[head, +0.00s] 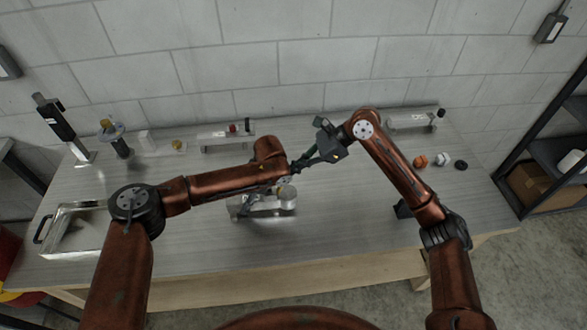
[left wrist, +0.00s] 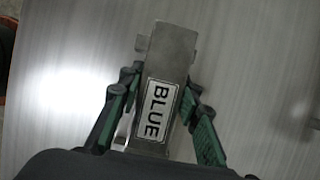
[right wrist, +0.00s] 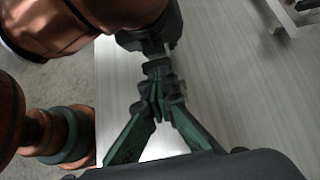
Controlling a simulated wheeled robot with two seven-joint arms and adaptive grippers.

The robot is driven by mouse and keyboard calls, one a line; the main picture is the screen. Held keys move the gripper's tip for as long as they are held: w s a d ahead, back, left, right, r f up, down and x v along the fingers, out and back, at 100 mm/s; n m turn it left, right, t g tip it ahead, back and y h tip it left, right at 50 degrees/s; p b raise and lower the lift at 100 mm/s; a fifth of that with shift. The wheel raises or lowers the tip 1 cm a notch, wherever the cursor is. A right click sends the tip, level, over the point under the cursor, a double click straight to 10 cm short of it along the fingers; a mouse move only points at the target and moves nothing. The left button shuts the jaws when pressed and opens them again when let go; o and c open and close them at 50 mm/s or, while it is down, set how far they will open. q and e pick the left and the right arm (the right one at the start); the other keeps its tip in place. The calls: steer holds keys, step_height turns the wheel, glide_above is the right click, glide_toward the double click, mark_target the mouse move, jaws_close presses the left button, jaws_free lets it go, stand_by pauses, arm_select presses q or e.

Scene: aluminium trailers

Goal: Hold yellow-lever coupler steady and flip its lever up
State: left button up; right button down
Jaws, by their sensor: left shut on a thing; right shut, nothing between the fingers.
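A grey metal coupler (head: 262,207) stands on the table in front of me, partly hidden by my left wrist. In the left wrist view the coupler (left wrist: 176,45) carries a white plate reading "BLUE". My left gripper (left wrist: 160,85) is shut on its body, one green-padded finger on each side; in the head view its fingers are mostly hidden. I cannot make out a yellow lever on it. My right gripper (head: 303,164) is shut and empty, its fingertips close to my left wrist, above the coupler. Its closed fingers also show in the right wrist view (right wrist: 157,75).
Two further couplers lie at the back, one left of centre (head: 226,137) and one right (head: 410,121). An orange knob (head: 420,161), a white one and a black one sit at right. A metal tray (head: 75,205) stands at left. The front table is clear.

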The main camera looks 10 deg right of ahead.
arm_select(q)
steer(key=shift+d, duration=0.25)
steer(key=shift+a, duration=0.2)
jaws_close()
arm_select(e)
steer(key=d+r, duration=0.3)
steer(key=r, duration=0.5)
steer(key=shift+d+r, duration=0.35)
steer(key=shift+d, duration=0.05)
arm_select(q)
steer(key=o, duration=1.4)
jaws_free()
